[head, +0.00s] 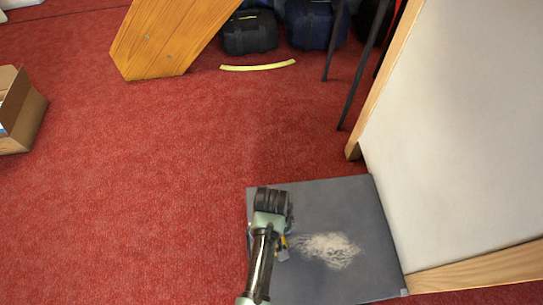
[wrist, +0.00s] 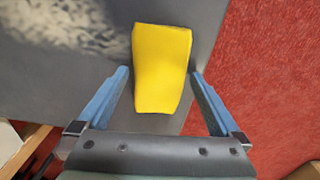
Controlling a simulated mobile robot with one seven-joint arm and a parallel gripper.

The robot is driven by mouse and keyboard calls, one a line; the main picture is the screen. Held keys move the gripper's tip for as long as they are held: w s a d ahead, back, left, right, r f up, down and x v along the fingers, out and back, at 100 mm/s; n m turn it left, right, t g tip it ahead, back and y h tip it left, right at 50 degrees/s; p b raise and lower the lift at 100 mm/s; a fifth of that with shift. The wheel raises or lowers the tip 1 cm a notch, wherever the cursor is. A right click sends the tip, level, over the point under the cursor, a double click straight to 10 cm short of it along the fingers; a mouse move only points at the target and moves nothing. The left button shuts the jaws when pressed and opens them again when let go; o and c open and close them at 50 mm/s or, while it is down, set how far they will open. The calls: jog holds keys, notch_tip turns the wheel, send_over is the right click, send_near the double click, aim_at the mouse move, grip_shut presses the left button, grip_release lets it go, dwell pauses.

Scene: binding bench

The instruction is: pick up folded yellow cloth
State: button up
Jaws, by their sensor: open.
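The folded yellow cloth (wrist: 162,68) lies on a dark grey panel (wrist: 60,90) in the wrist view, long side running up and down the picture. My gripper (wrist: 160,75) is open, with one blue-grey finger on each side of the cloth and a gap on both sides. I cannot tell how high the fingertips are above the panel. In the head view my gripper (head: 281,248) is over the left part of the grey panel (head: 360,285). Only a small yellow patch shows there, and my arm hides most of the cloth.
A pale speckled patch (head: 330,248) marks the panel beside my gripper. A white board with a wooden edge (head: 365,105) stands close on the right. Thin dark legs (head: 352,95) and a wooden piece (head: 170,45) are farther back.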

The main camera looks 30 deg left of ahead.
jog(key=shift+r, duration=0.1)
jog(key=c, duration=1.1)
notch_tip(320, 180, up, 10)
jog(key=p, duration=0.7)
